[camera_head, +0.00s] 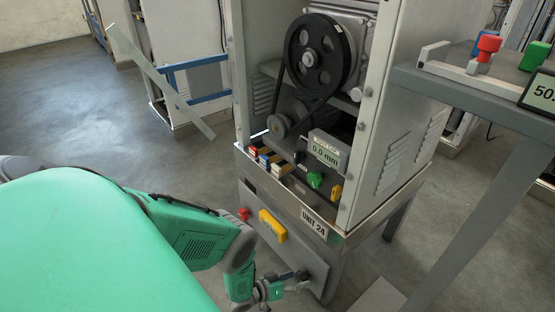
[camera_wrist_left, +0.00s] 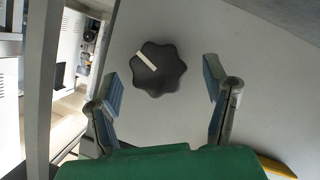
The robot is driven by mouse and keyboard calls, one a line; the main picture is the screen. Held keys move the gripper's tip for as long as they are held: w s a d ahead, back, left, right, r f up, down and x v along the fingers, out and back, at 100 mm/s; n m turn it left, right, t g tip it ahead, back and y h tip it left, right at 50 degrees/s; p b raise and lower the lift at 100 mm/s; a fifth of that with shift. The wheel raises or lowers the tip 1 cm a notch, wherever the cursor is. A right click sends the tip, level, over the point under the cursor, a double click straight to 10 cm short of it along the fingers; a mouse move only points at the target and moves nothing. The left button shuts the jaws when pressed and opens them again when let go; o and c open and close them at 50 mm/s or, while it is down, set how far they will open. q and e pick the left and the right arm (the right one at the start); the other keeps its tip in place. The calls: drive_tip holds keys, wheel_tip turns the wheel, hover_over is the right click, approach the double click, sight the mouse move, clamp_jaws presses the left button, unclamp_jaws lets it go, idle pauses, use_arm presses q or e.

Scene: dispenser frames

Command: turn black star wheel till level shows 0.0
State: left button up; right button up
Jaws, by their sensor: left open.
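The black star wheel (camera_wrist_left: 158,69) shows in the left wrist view on a pale panel, with a white pointer mark slanting to the upper left. My left gripper (camera_wrist_left: 163,84) is open, its two blue-padded fingers apart on either side of the wheel in the picture, with visible gaps. I see no contact. In the head view the left gripper (camera_head: 288,284) is low at the front of the unit, and the wheel is hard to make out there. The level display (camera_head: 326,152) reads 0.0 mm. My right gripper is not in view.
The unit's frame (camera_head: 391,140) holds a black pulley (camera_head: 318,50) with a belt. A green knob (camera_head: 315,180) sits below the display. A yellow handle (camera_head: 272,226) and red knob (camera_head: 243,214) are on the lower front. A grey table (camera_head: 470,100) stands at right.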

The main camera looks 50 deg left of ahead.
use_arm(q)
drive_tip(key=v, duration=0.9)
drive_tip(key=shift+s, duration=0.3)
drive_tip(key=shift+a, duration=0.1)
